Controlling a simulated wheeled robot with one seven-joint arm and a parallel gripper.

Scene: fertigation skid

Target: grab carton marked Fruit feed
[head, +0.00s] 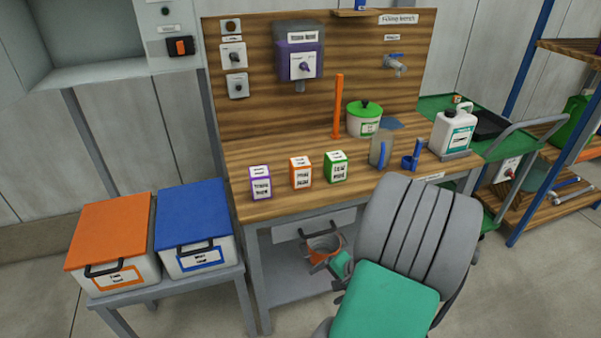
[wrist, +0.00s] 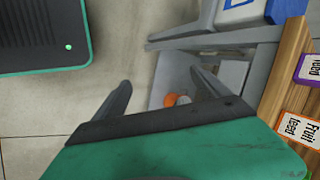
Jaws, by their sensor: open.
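The Fruit feed carton (wrist: 293,127) has an orange-edged white label and is cut off at the right edge of the wrist view. In the head view the orange and white carton (head: 300,173) stands upright on the bench between a purple carton (head: 260,183) and a green carton (head: 336,166). The purple carton also shows in the wrist view (wrist: 309,69). My gripper (wrist: 161,76) is open and empty, pointing down past the bench's front edge, with the Fruit feed carton off to its right.
Behind the cartons are an orange upright post (head: 338,107) and a green-lidded pot (head: 364,118). Orange-lidded (head: 112,235) and blue-lidded (head: 194,215) bins stand left. The bench top (head: 285,205) is bare in front of the cartons.

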